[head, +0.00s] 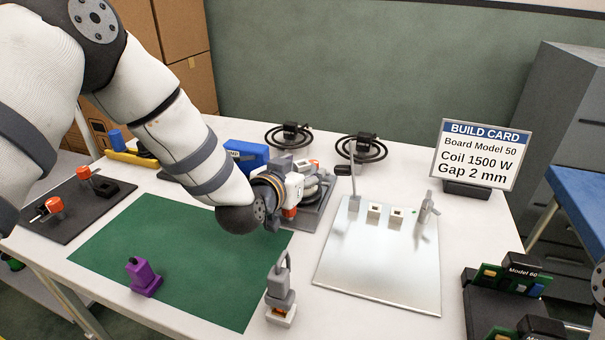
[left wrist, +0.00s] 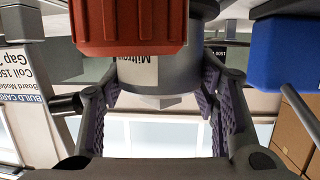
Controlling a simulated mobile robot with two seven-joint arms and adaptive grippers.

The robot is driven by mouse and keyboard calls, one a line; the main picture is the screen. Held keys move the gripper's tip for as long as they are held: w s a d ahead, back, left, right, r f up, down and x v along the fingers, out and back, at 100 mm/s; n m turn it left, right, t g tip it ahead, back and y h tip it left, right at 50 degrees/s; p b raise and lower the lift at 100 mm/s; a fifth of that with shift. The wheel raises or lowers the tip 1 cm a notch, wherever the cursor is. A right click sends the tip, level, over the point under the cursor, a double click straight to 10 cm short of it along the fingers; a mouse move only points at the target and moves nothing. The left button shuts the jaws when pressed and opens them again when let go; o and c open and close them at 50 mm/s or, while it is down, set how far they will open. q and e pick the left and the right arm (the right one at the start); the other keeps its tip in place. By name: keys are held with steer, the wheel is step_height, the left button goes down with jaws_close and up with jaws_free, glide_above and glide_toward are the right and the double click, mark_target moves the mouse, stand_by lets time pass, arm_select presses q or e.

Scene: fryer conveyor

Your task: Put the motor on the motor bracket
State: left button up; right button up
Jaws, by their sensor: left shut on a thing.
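My left gripper (head: 284,192) is over the back right edge of the green mat, shut on a grey body. In the left wrist view, the fingers (left wrist: 158,82) stand on both sides of this grey cylinder with a white label (left wrist: 139,71), which I take as the motor; a red ribbed part (left wrist: 128,25) shows at its end. In the head view the held thing is mostly hidden by the gripper. A dark grey base (head: 313,222) with parts on it lies just behind and right of the gripper. I cannot tell which part is the motor bracket, or whether the motor touches it.
A steel plate (head: 385,275) with clamps stands to the right. A purple part (head: 144,277) and a grey connector (head: 281,298) are near the front. A blue box (head: 246,155) and coils (head: 361,148) are behind. The green mat (head: 190,265) is mostly clear.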

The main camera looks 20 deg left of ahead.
arm_select(q)
steer(key=shift+w+f, duration=0.1)
steer(key=shift+f, duration=0.05)
steer(key=shift+f, duration=0.1)
steer(key=o, duration=1.7)
steer(key=shift+f, duration=0.1)
arm_select(e)
steer(key=shift+f, duration=0.1)
arm_select(q)
steer(key=shift+r, duration=0.25)
steer(key=p+v, duration=0.2)
steer(key=v, duration=1)
arm_select(e)
steer(key=shift+t, duration=0.6)
steer(key=w+r, duration=0.3)
